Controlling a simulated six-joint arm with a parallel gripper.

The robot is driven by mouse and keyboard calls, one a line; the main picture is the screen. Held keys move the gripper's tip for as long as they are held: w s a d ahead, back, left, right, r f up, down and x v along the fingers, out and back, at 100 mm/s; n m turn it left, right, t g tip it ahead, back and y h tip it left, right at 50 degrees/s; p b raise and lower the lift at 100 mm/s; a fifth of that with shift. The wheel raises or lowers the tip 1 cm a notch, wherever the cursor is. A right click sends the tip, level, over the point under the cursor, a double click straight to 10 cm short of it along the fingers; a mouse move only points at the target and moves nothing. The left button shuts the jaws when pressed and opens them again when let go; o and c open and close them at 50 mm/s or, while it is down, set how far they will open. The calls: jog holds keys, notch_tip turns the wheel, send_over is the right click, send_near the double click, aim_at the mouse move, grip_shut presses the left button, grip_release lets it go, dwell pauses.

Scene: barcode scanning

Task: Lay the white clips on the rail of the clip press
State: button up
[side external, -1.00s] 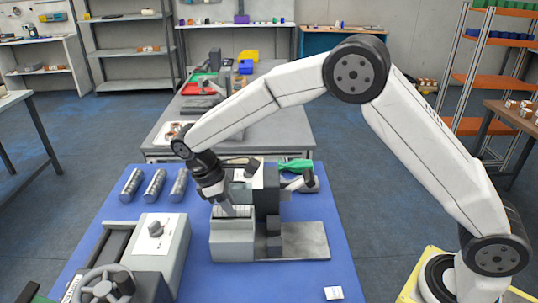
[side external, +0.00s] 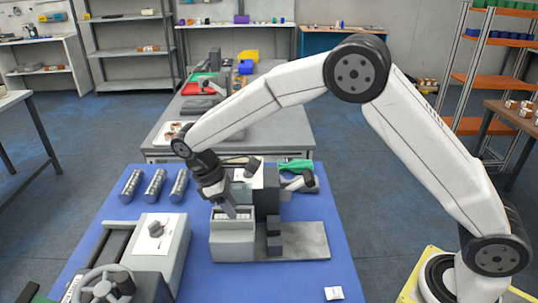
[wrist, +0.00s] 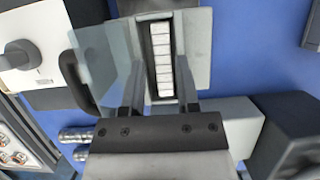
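A row of several white clips (wrist: 161,62) lies in a dark slot on top of a light grey block (side external: 232,243), which I take to be the clip press. My gripper (wrist: 162,106) is open, one finger on each side of the row's line, with nothing seen between the fingertips. In the side view my gripper (side external: 230,212) points down at the top of the block, close to the clips; its fingers partly cover them. I cannot tell whether the fingers touch the block. The rail is not clearly distinguishable.
A grey machine (side external: 165,245) with a knob and handwheel stands left of the block. A green-handled tool (side external: 296,166) lies behind the block. A small white card (side external: 334,293) lies front right.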

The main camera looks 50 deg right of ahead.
jog(key=v, duration=1.2)
jog(key=shift+r, duration=0.2)
jog(key=shift+s+d, duration=0.1)
jog(key=s+d+f+m+t+y, duration=0.1)
jog(key=s+d+f+m+t, duration=0.2)
jog(key=s+d, duration=0.4)
jog(key=s+d+f+m+t+y, duration=0.2)
jog(key=s+d+f+m, duration=0.4)
jog(key=s, duration=0.7)
notch_tip(320, 180, down, 2)
jog(key=d+t, duration=0.1)
jog(key=d, duration=0.1)
jog(key=shift+s+d+f, duration=0.15)
jog(key=shift+s+d, duration=0.15)
jog(key=shift+d, duration=0.05)
